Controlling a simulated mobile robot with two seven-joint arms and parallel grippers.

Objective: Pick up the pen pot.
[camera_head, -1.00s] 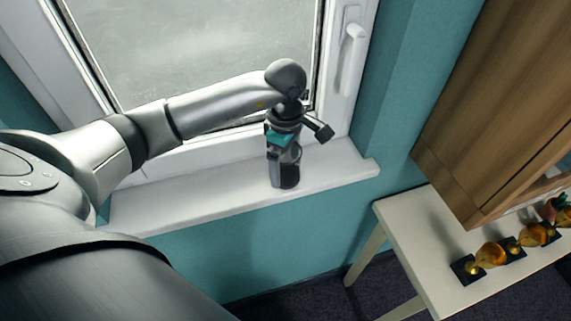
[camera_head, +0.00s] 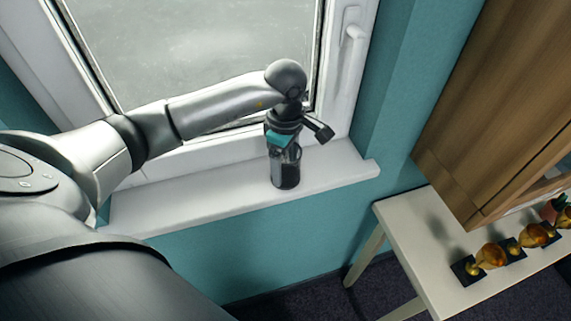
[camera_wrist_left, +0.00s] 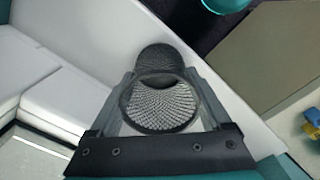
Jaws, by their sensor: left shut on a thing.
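The pen pot (camera_head: 286,174) is a dark mesh cylinder standing upright on the white window sill, near the sill's right end. My left gripper (camera_head: 284,154) points down at it from above and is shut on its upper part. In the left wrist view the pot's round rim and mesh inside (camera_wrist_left: 160,105) show between the two fingers, one on each side, and it looks empty. I cannot tell whether its base touches the sill. My right gripper is not in view.
The white window sill (camera_head: 220,196) is otherwise bare. The window frame and its handle (camera_head: 350,45) rise behind my arm. To the right stand a wooden cabinet (camera_head: 500,100) and a pale table (camera_head: 410,225) with several gold trophies (camera_head: 490,256) on dark bases.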

